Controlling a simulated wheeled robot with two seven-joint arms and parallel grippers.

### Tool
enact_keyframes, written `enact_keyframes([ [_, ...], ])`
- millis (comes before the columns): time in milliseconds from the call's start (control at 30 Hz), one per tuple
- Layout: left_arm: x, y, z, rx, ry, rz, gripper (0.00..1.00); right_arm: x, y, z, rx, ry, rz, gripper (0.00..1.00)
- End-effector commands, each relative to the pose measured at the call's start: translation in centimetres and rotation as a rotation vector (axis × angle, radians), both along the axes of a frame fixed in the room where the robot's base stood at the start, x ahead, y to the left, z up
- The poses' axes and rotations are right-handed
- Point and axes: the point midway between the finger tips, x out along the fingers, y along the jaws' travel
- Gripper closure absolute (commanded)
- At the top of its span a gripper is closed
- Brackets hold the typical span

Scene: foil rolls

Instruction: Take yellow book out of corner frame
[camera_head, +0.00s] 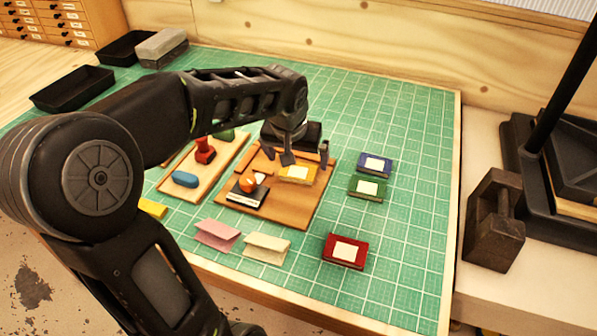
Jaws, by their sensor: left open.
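The yellow book (298,174), with a pale label on its cover, lies on a brown wooden board (290,207), which seems to be the corner frame. My left gripper (298,158) is open, fingers pointing down, just behind and above the yellow book. Its fingers and wrist cover the far part of the board and the book's far edge. I cannot tell whether a finger touches the book. My right gripper is out of view.
A dark block with an orange knob (247,186) sits on the board left of the book. Blue (374,164), green (367,187) and red (345,250) books lie to the right on the green mat (410,230). Folded pink (217,234) and cream (267,248) cards stand in front. A tool tray (165,186) is left.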

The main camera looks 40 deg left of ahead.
Motion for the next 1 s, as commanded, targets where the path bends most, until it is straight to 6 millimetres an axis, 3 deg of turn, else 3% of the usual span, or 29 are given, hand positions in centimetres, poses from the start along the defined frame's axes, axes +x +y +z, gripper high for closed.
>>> enact_keyframes([
  [400,2.0,1.1,-4.3,0.000,0.001,0.000,0.00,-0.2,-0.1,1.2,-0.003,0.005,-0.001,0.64],
  [1000,2.0,1.1,-4.4,0.000,0.000,0.000,0.00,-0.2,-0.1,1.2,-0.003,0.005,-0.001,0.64],
])
